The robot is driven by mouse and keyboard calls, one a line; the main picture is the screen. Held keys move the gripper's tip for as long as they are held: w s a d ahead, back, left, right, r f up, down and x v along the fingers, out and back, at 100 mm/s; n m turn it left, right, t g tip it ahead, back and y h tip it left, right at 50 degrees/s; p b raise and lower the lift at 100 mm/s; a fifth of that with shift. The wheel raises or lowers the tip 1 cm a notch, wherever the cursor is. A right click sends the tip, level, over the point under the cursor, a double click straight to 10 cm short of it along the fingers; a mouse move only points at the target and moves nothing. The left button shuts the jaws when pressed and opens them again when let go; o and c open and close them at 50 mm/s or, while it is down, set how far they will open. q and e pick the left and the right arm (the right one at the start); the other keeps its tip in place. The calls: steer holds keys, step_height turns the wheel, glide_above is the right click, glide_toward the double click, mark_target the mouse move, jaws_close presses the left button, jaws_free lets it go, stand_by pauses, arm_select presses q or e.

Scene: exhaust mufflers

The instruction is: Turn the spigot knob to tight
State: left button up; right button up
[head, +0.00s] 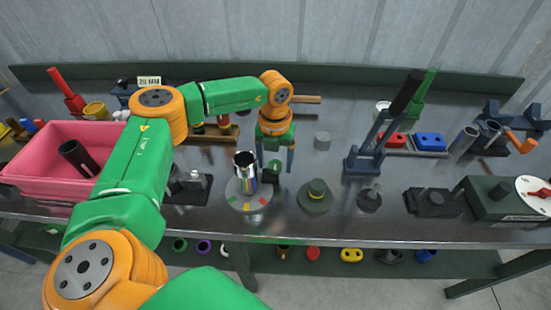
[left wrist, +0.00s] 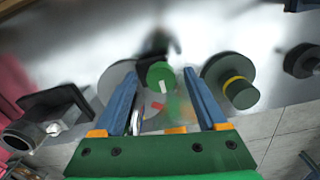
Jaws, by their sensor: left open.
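My left gripper (head: 275,168) hangs fingers-down over the table, and its two blue fingers are apart with nothing held. A small green knob (head: 271,173) lies just right of a shiny metal cylinder (head: 245,168). The cylinder stands upright on a round grey base (head: 236,199) with red, yellow, green and orange marks. In the left wrist view the round green knob (left wrist: 158,72) with a white pointer mark shows between the fingertips (left wrist: 160,78). Contact cannot be told. Coloured marks show partly below it. My right gripper is not in view.
A green stepped disc (head: 315,198) stands right of the base, with a dark round piece (head: 369,198) beyond it. A blue lever press (head: 364,162) stands behind. A pink bin (head: 60,150) is at left. A green box with a white dial (head: 495,205) is at right.

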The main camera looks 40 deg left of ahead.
arm_select(q)
steer(key=shift+d, duration=0.1)
jaws_close()
steer(key=shift+m, duration=0.4)
steer(key=m, duration=0.4)
steer(key=m+b, duration=0.1)
steer(key=m, duration=0.8)
steer(key=shift+b, duration=0.3)
steer(key=shift+m, duration=2)
